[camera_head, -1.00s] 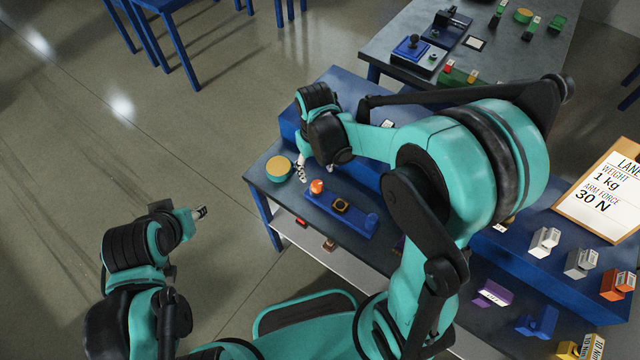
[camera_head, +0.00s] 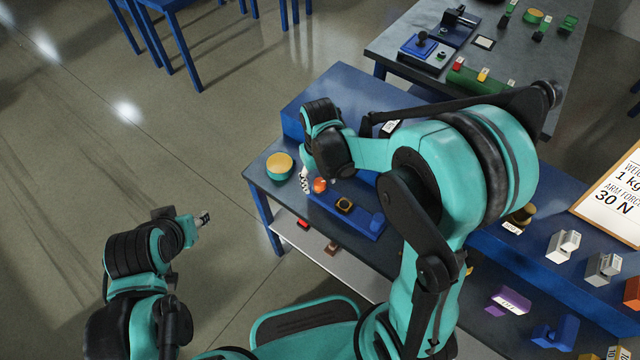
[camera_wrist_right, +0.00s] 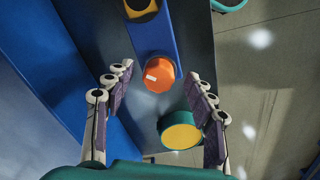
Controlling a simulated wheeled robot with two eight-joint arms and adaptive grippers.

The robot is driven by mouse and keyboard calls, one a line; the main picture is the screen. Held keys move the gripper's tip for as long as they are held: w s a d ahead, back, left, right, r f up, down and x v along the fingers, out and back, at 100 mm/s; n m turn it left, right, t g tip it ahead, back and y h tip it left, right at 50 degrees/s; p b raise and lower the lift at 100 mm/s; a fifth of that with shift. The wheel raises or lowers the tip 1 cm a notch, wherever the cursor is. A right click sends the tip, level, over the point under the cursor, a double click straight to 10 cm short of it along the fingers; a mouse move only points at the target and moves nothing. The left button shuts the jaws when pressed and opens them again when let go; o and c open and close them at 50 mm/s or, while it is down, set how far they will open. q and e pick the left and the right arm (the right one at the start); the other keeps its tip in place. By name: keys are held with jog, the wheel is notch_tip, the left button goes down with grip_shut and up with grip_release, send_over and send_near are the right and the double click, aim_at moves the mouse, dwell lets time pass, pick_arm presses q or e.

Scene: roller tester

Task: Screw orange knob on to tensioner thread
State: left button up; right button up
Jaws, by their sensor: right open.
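My right gripper (camera_head: 308,178) is above the table, close to the knob. In the right wrist view my right gripper (camera_wrist_right: 160,78) is open, its fingers on either side of the knob with gaps. The tensioner thread cannot be made out. My left gripper (camera_head: 203,218) is off the table at left; its jaw state is unclear.
A green round piece with a yellow top (camera_head: 280,166) stands beside the knob, near the table corner, and lies between my right fingers in the wrist view. A raised blue block (camera_head: 345,88) stands behind.

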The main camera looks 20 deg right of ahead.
jog(key=n, duration=0.5)
jog(key=shift+n, duration=0.3)
jog(key=n, duration=0.4)
jog(key=shift+n+b, duration=0.35)
jog(key=shift+n, duration=0.75)
jog(key=n, duration=1)
jog(key=shift+c, duration=0.3)
grip_shut()
